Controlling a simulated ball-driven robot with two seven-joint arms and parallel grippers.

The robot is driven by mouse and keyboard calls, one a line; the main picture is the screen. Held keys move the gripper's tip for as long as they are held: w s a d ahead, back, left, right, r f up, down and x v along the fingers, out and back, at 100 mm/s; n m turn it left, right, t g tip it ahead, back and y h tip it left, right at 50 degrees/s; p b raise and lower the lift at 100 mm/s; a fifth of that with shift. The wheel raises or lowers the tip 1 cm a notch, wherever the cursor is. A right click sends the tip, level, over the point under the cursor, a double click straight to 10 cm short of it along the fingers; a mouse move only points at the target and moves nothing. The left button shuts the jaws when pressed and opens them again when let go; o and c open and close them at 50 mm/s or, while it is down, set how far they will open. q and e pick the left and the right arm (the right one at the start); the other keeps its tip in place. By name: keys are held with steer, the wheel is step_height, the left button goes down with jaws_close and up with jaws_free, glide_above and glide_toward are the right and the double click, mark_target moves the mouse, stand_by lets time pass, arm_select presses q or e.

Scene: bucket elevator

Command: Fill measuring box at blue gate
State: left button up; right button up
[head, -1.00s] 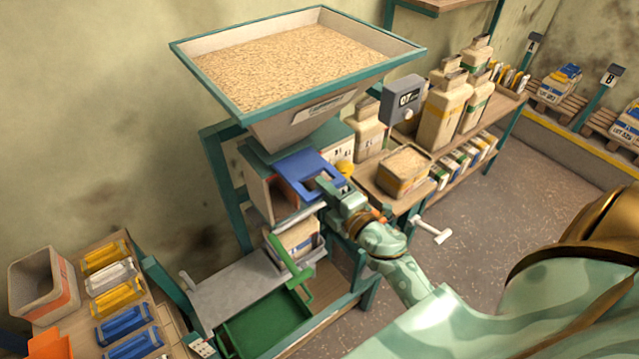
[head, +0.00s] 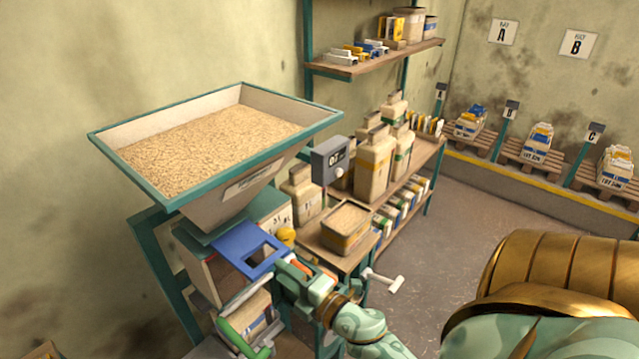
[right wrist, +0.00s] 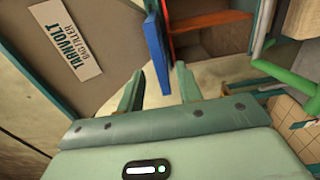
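The blue gate (head: 238,246), a flat plate with a square opening, sits under the grain-filled hopper (head: 215,150). It shows edge-on in the right wrist view (right wrist: 157,45). My right gripper (head: 280,272) is at the gate's near right edge. My left gripper is not in view.
A white T-handle (head: 385,281) sticks out below. A green bar (head: 238,338) is at the lower left.

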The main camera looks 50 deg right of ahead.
steer(key=s+b, duration=0.2)
steer(key=s, duration=0.9)
steer(key=shift+s+d+b, duration=0.15)
steer(key=shift+d+b, duration=0.25)
steer(key=shift+d, duration=0.05)
